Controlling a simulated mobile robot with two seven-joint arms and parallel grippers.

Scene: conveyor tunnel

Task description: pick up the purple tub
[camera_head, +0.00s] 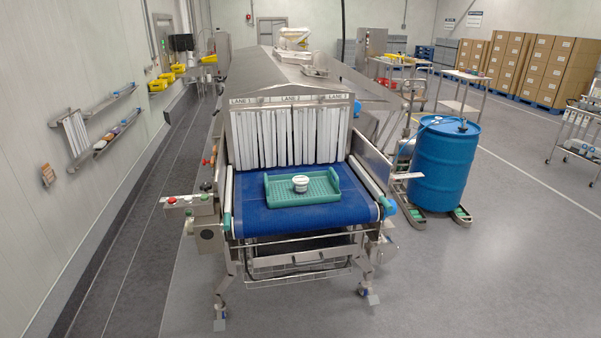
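I see no tub that is clearly purple in the head view. A small round white tub (300,184) with a greyish band stands in a green tray (327,194). The tray rests on the blue conveyor belt (290,223) in front of the tunnel. Neither of my grippers shows in this view.
White strip curtains (290,138) hang across the tunnel mouth behind the tray. A control box with a red button (172,200) stands at the belt's left. A blue drum (443,165) stands to the right. The floor in front of the conveyor is clear.

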